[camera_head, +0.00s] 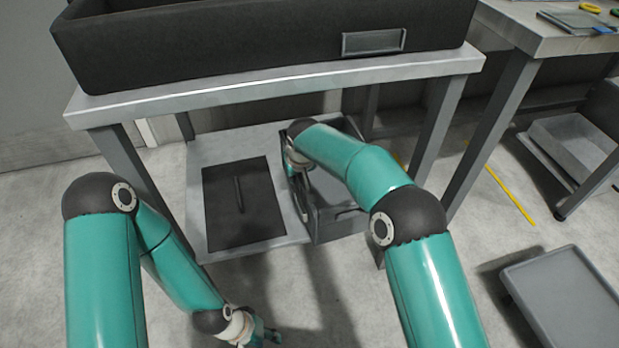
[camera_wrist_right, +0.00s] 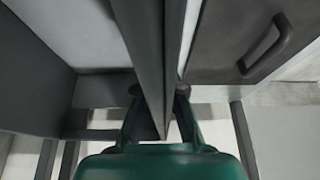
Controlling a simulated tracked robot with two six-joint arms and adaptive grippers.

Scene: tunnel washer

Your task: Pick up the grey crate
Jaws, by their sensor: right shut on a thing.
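The grey crate (camera_head: 340,226) sits on the lower shelf of the table, to the right of a dark panel. My right gripper (camera_head: 300,185) reaches down to the crate's left wall. In the right wrist view the crate's wall (camera_wrist_right: 152,45) runs between the two fingers of my right gripper (camera_wrist_right: 158,92), which is shut on it. My right arm hides part of the crate in the head view. My left gripper (camera_head: 265,336) hangs low over the floor, apart from the crate; its fingers are too small to read.
A large dark bin (camera_head: 260,45) stands on the table top (camera_head: 270,88) above the shelf. The dark panel with a handle (camera_head: 243,205) lies on the lower shelf (camera_head: 225,150). A grey platform (camera_head: 565,300) stands at the right. Table legs flank the shelf.

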